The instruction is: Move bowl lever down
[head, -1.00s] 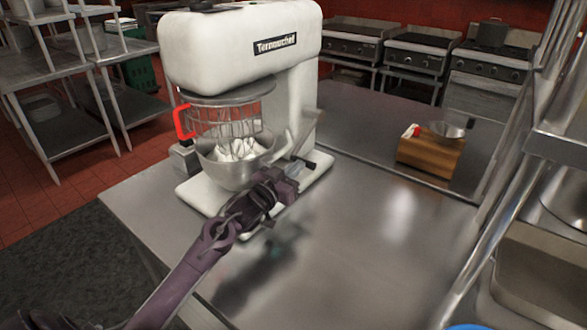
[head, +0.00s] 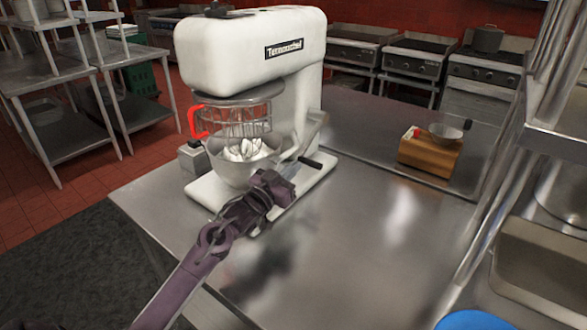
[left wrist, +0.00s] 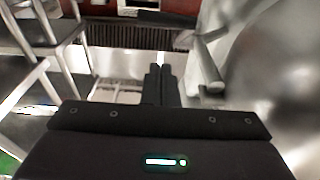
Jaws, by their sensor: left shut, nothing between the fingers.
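The white stand mixer (head: 250,55) stands on the steel counter, with its metal bowl (head: 232,165) under the whisk and wire guard. My right gripper is not in view.
The steel counter (head: 370,235) is clear in front and right of the mixer. A wooden block with a small metal bowl (head: 430,150) sits farther right. A red guard handle (head: 196,122) is at the mixer's left. Steel shelving (head: 540,130) borders the right.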

